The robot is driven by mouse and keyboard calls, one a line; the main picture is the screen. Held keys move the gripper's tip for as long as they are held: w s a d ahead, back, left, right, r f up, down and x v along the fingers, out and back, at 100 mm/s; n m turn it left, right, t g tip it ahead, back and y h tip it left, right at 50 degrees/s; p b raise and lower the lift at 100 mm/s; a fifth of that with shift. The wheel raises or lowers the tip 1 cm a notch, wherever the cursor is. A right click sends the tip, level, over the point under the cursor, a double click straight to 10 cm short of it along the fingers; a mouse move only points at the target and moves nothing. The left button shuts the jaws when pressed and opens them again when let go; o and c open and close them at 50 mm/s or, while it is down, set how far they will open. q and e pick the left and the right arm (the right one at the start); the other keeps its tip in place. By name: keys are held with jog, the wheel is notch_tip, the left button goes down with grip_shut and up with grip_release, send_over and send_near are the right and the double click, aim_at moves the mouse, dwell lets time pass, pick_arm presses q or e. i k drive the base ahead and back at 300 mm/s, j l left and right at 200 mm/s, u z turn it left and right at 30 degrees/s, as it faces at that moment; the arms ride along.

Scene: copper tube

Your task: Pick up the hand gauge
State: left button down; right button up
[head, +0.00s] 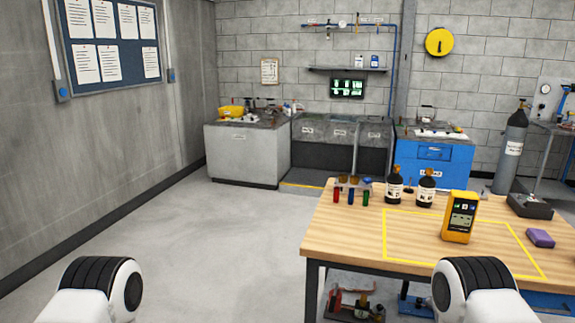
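A yellow hand-held device with a dark screen, which looks like the hand gauge (460,217), stands upright on the wooden table (345,240) at the right. It is inside a yellow taped outline on the table top. Two white and black parts of my arms show at the bottom edge, one at the left and one at the right in front of the table. Neither gripper's fingers are in view. Nothing of mine touches the device.
Two dark bottles (394,184) and small red, blue and green vials (351,197) stand at the table's back left. A purple block (540,238) lies right of the device. Grey floor (220,240) is clear at left. A blue cabinet (433,160) stands behind.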

aim_at(458, 225)
jog(key=i+l+z, duration=0.45)
jog(key=i+l, duration=0.65)
jog(key=l, duration=0.15)
